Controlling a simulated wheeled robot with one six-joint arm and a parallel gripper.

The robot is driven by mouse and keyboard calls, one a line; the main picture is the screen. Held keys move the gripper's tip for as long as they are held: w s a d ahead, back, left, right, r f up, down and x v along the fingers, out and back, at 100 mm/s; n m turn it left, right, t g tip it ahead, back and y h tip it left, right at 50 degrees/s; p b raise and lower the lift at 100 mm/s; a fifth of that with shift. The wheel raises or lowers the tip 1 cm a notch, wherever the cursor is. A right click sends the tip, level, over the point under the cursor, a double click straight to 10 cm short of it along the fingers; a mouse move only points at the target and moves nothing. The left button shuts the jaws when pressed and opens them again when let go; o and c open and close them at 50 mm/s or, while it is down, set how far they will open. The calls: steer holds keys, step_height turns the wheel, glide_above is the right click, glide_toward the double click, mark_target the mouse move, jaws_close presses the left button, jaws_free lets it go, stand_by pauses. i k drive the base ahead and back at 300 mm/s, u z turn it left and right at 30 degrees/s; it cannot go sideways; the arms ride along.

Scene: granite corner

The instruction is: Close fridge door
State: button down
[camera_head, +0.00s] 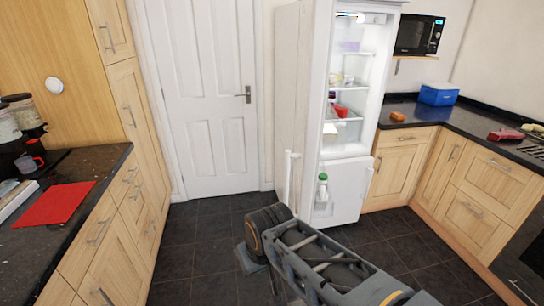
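The tall white fridge (350,150) stands right of centre with its lit inside showing. A white upright handle (290,178) shows low on the door. A bottle with a green cap (322,192) stands low at the door's inner side. My arm reaches up from the bottom right, its end in front of the door. A dark grey part at its end, perhaps my gripper (249,257), is near the floor; its fingers cannot be made out.
Dark tiled floor (200,225) is free left of my arm. A counter with a red mat (54,204) runs along the left. A dark counter with a blue box (438,94) fills the right. A closed white room door (205,95) is behind. Food stands on the fridge shelves.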

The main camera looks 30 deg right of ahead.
mark_target(317, 31)
steer(key=u, duration=0.35)
steer(key=i, duration=1.15)
steer(key=z, duration=0.3)
